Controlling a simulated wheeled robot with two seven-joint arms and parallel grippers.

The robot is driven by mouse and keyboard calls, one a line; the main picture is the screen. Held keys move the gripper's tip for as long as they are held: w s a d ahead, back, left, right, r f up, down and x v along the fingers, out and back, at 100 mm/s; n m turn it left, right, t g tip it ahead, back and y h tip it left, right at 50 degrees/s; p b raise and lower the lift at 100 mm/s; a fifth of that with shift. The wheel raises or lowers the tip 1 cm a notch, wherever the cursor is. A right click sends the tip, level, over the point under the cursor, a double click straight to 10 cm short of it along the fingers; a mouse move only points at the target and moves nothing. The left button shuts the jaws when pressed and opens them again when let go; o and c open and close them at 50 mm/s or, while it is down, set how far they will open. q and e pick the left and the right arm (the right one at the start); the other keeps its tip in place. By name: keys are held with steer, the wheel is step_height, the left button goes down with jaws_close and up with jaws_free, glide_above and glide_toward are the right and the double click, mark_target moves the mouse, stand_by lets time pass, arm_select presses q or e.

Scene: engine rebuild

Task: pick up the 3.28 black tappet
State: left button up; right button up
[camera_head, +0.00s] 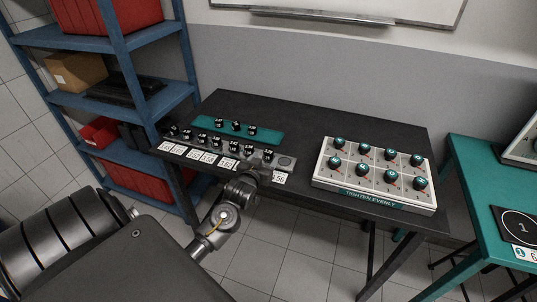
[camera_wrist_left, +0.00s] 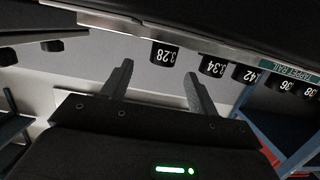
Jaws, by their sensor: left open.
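The 3.28 black tappet (camera_wrist_left: 165,54) shows its white number in the left wrist view, between and a little beyond my fingertips. In the head view it appears to be the dark tappet (camera_head: 268,155) near the right end of the row, its label too small to read surely. My left gripper (camera_wrist_left: 157,78) is open and empty, its two fingers apart and facing the tappet, with a visible gap to it. In the head view my left gripper (camera_head: 254,170) is at the front edge of the tappet rail, and the arm hides part of it. My right gripper is not in view.
Other tappets, such as 3.34 (camera_wrist_left: 212,65), stand close beside it in a row. A teal strip (camera_head: 268,135) with three tappets lies behind. A white "TIGHTEN EVENLY" box (camera_head: 330,181) stands to the right on the black table (camera_head: 310,125). A blue shelf (camera_head: 165,100) stands left.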

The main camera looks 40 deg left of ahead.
mark_target(268, 153)
arm_select(q)
steer(key=x, duration=0.4)
steer(key=shift+w+a+p, duration=0.1)
steer(key=shift+a+p, duration=0.1)
steer(key=shift+p, duration=0.2)
steer(key=shift+c, duration=0.4)
steer(key=c, duration=1)
steer(key=shift+r, duration=0.15)
